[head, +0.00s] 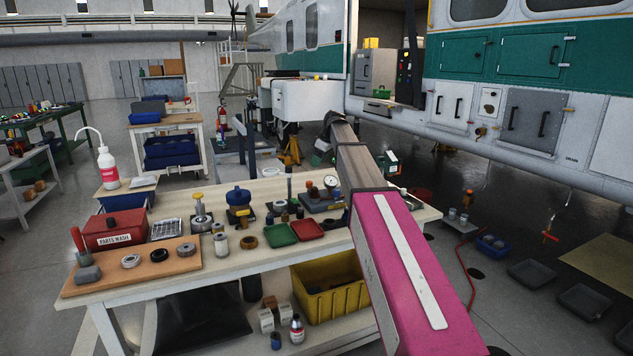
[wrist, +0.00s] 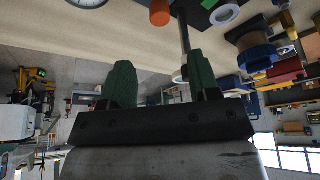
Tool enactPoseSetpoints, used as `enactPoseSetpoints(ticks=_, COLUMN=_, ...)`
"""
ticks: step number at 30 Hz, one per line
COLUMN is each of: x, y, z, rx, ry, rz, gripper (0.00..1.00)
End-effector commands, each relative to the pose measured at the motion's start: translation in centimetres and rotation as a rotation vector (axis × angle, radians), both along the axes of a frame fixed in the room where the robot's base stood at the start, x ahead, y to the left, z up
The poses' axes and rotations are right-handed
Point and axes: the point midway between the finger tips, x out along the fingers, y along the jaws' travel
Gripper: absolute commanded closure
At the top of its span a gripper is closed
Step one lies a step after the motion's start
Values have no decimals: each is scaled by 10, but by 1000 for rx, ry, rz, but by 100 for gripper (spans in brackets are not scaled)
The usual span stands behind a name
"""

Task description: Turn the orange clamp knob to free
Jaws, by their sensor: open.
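The orange clamp knob (wrist: 160,12) is a small orange cylinder at the top of the wrist view. It also shows small in the head view (head: 308,185), on the workbench between a dial gauge (head: 331,181) and a dark upright post (head: 289,186). My gripper (wrist: 161,82) has two green-padded fingers, apart with nothing between them. In the picture the knob lies above the fingertips and does not touch them. The post (wrist: 184,40) runs down close to the right finger; I cannot tell whether they touch. My fingers do not show clearly in the head view.
The workbench (head: 240,280) also holds a green tray (head: 280,235), a red tray (head: 307,230), a blue-topped part (head: 238,197) and a red parts-wash box (head: 115,230). A white-and-green helicopter (head: 530,50) stands behind on the right.

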Motion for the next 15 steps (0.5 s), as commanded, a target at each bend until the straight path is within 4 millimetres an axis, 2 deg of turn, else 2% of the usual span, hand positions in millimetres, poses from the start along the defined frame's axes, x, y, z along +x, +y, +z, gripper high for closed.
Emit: enactPoseSetpoints(ticks=15, x=13, y=28, z=-77, rx=-1, ry=3, rz=0, gripper=44)
